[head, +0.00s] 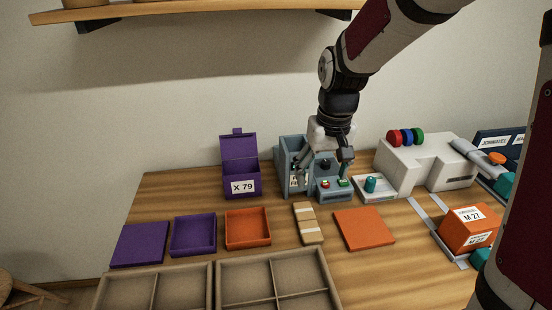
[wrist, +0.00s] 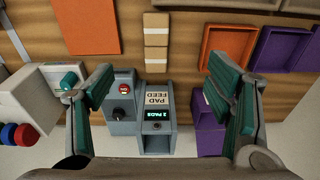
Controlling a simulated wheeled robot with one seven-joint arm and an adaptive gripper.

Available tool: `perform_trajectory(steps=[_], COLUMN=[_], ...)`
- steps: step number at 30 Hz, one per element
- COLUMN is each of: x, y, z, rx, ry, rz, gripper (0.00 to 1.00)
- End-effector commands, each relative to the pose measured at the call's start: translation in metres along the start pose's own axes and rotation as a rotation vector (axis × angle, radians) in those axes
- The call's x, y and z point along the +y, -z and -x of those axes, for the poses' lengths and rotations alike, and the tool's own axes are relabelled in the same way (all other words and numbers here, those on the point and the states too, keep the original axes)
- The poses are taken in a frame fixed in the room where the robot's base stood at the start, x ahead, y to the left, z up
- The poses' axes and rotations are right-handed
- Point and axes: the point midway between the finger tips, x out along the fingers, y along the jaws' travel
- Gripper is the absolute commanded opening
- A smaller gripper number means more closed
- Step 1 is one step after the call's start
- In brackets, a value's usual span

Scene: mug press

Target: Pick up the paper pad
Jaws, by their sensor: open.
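A grey machine labelled PAD FEED (wrist: 158,136) stands below my gripper, with a display that reads 2 PADS. It shows in the head view (head: 283,160) at the back of the table, partly hidden by my gripper. No loose paper pad is clearly visible in its opening. A tan flat piece with white bands (head: 308,223) lies on the table in front of the machine, also in the wrist view (wrist: 156,34); I cannot tell whether it is the pad. My gripper (wrist: 161,82) is open and empty, its fingers spread to either side of the machine; it also shows in the head view (head: 324,163).
A grey unit with a red button and a knob (wrist: 122,128) adjoins the feeder. A purple box marked X 79 (head: 240,172) stands left. A white machine (head: 430,160) stands right. An orange tray (head: 247,241) and orange panel (head: 364,229) lie in front. Several dividers fill the brown crate (head: 215,290).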

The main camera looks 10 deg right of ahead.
Motion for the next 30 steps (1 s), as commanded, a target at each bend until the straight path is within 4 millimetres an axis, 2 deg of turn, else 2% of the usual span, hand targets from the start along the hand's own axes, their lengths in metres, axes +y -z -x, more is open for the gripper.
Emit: perform_trajectory(steps=[1,3,7,16,24,30], x=[0.000,0.001,0.002,0.002,0.003,0.003], y=[0.011,0.022,0.035,0.038,0.032,0.030], z=[-0.027,-0.053,-0.089,-0.125,-0.174,-0.192], rx=[-0.030,-0.056,-0.091,-0.114,-0.114,-0.111], ry=[-0.002,-0.005,-0.009,-0.011,-0.012,-0.012], rz=[0.000,0.001,0.001,0.002,0.001,0.001], gripper=[0.73,0.73,0.73,0.73,0.73,0.73])
